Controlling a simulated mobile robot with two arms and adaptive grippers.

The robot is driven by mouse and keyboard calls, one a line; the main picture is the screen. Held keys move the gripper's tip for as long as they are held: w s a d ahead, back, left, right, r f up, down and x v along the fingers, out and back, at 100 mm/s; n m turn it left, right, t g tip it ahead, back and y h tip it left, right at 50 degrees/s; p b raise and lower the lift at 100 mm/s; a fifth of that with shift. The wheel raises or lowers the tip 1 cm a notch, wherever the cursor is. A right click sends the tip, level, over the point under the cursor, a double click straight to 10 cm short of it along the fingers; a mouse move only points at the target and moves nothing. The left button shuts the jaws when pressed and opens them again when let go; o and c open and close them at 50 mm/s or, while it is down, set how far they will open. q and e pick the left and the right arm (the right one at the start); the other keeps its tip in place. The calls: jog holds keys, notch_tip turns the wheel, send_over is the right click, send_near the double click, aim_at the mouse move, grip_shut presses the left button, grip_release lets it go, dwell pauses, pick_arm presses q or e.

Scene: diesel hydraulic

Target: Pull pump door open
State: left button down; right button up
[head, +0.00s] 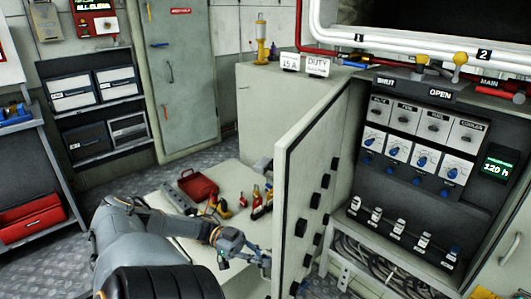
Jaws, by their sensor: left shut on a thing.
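The pump door (312,160) is a pale grey panel standing swung out from the cabinet (425,135), with dark latch blocks along its inner side. The cabinet interior shows switches, blue knobs, breakers and a green display. My left gripper (265,262) is at the lower part of the door's free edge, on its outer side. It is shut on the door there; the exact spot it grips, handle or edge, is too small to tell. My right gripper is not in view.
Left of the door, a low bench (160,198) holds a red tray (198,185) and several tools. A shelf cart with a red box (30,218) stands at far left. A tall grey locker (178,75) is behind. Pipes (420,50) run above the cabinet.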

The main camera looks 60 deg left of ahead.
pick_arm(q)
jog(key=shift+f, duration=0.1)
jog(key=c, duration=1.4)
grip_release()
jog(key=shift+v, duration=3.7)
